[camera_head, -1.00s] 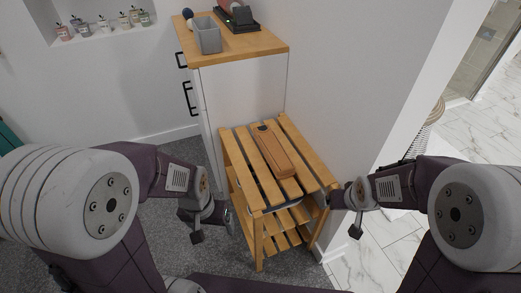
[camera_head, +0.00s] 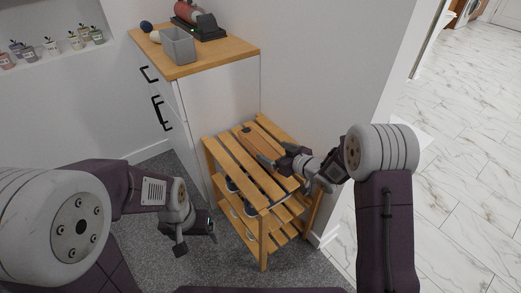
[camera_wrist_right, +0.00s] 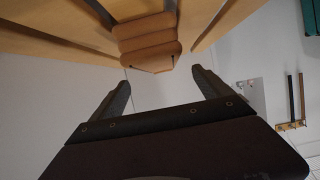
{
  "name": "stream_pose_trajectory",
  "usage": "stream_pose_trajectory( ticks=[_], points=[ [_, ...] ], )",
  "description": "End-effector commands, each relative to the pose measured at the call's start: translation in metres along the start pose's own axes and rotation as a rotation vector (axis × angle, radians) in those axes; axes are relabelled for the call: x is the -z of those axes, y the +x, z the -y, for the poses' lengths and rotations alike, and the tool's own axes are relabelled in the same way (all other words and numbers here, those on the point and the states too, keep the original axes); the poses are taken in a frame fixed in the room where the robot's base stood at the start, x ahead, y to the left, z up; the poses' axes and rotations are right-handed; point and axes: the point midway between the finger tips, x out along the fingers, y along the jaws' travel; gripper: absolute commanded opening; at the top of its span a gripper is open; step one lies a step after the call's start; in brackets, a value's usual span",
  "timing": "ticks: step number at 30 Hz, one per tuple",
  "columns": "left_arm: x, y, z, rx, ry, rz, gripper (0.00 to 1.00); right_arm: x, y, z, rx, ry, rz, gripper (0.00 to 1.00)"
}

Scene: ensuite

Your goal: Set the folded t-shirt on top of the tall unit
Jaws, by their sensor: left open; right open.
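The folded t-shirt (camera_head: 251,139), an orange-brown folded bundle, lies on the top slats of a wooden rack, partly hidden by my right gripper in the head view. My right gripper (camera_head: 272,163) is open at the near end of the shirt. In the right wrist view the shirt's layered end (camera_wrist_right: 148,40) is ahead of the spread, empty fingers (camera_wrist_right: 160,88), apart from them. The tall unit (camera_head: 222,95), white with a wooden top and black handles, stands behind the rack. My left gripper (camera_head: 196,236) is open and empty, low over the carpet left of the rack.
The tall unit's top holds a grey bin (camera_head: 179,46), a dark stand with a red item (camera_head: 200,20) and small round items (camera_head: 150,30); its front right part is bare. The slatted rack (camera_head: 233,163) has shoes below. A wall (camera_head: 320,70) rises at the right.

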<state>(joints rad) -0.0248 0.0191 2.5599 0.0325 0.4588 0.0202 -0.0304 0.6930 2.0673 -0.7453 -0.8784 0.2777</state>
Motion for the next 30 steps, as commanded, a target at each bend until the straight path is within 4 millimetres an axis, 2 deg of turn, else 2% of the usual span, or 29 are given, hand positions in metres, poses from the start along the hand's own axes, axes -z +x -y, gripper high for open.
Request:
stream_pose_trajectory(
  ticks=[2,9,14,18,21,24,30],
  points=[
    [0.000,0.002,0.000,0.000,0.000,0.000,0.85,-0.001,0.003,0.000,0.001,-0.001,-0.002,0.89],
    [-0.002,0.019,0.000,0.000,0.000,0.000,0.85,-0.002,0.037,0.000,0.000,-0.002,-0.001,0.89],
    [-0.002,0.021,0.000,0.000,0.000,0.000,0.85,-0.001,0.042,0.000,-0.002,0.000,-0.001,0.89],
    [-0.004,0.041,0.001,0.000,0.000,0.000,0.85,-0.007,0.069,0.001,0.000,-0.003,-0.002,0.89],
    [-0.005,0.045,0.001,0.000,0.000,0.000,0.85,-0.004,0.084,0.001,-0.001,-0.003,0.000,0.89],
    [-0.005,0.046,0.001,0.000,0.000,0.000,0.85,-0.002,0.090,0.000,-0.002,0.000,0.000,0.89],
    [-0.005,0.045,0.001,0.000,0.000,0.000,0.85,-0.001,0.090,0.000,-0.003,0.000,0.001,0.89]
  ],
)
